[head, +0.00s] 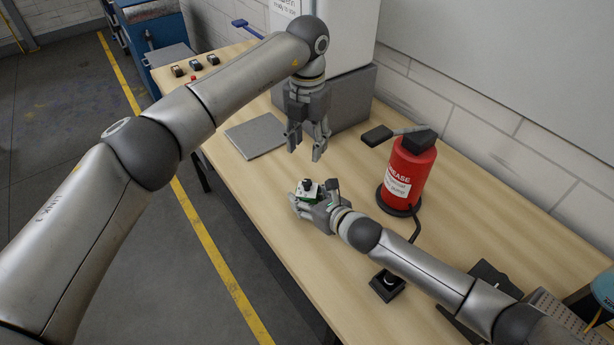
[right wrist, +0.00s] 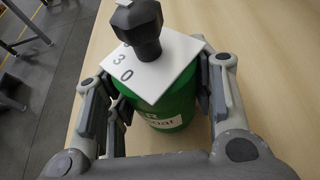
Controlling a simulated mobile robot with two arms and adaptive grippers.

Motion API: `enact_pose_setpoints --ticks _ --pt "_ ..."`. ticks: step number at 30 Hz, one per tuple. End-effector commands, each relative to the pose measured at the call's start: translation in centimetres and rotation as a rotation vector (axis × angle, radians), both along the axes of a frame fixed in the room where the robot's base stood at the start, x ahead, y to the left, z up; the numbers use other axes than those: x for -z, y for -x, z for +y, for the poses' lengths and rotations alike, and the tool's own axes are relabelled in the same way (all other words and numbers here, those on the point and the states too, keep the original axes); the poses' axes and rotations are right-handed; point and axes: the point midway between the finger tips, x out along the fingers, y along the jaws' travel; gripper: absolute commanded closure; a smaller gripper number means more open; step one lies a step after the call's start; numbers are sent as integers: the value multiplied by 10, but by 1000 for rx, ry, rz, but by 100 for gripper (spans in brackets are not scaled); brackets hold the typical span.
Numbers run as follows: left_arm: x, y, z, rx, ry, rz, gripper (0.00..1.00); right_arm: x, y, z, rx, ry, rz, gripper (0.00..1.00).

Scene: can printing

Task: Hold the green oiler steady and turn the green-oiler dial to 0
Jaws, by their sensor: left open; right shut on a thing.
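The green oiler (right wrist: 165,107) is a green can with a white square plate (right wrist: 158,67) on top. A black dial (right wrist: 138,27) sits on the plate, and the digits 3 and 0 show on the plate's near side. My right gripper (head: 312,202) is shut around the oiler's sides on the table; its fingers (right wrist: 158,92) flank the can in the right wrist view. In the head view the dial (head: 306,185) shows on top, and the can is mostly hidden. My left gripper (head: 307,150) is open and empty, pointing down above and behind the oiler.
A red grease pump (head: 411,175) stands on the wooden table (head: 240,188), right of the oiler. A grey flat plate (head: 256,135) lies behind, beside a grey and white machine (head: 350,105). A small black box (head: 387,286) lies under my right forearm. Bare table lies left of the oiler.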

Motion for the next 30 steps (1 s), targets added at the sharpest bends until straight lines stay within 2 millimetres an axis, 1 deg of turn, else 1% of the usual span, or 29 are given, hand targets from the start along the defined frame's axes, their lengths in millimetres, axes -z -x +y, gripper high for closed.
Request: enact_pose_setpoints --ticks 3,12,18,22,26,30 --pt "-1 0 0 194 -1 -1 57 1 0 0 0 1 2 83" --pt "-5 0 0 689 0 0 57 1 0 0 0 1 2 83" --pt "-7 0 0 947 -1 -1 57 1 0 0 0 1 2 83" --pt "-8 0 0 1045 -1 -1 57 1 0 0 0 1 2 83" --pt "-5 0 0 1086 0 1 57 1 0 0 0 1 2 83" --pt "10 1 0 1093 2 4 57 1 0 0 0 1 2 83"
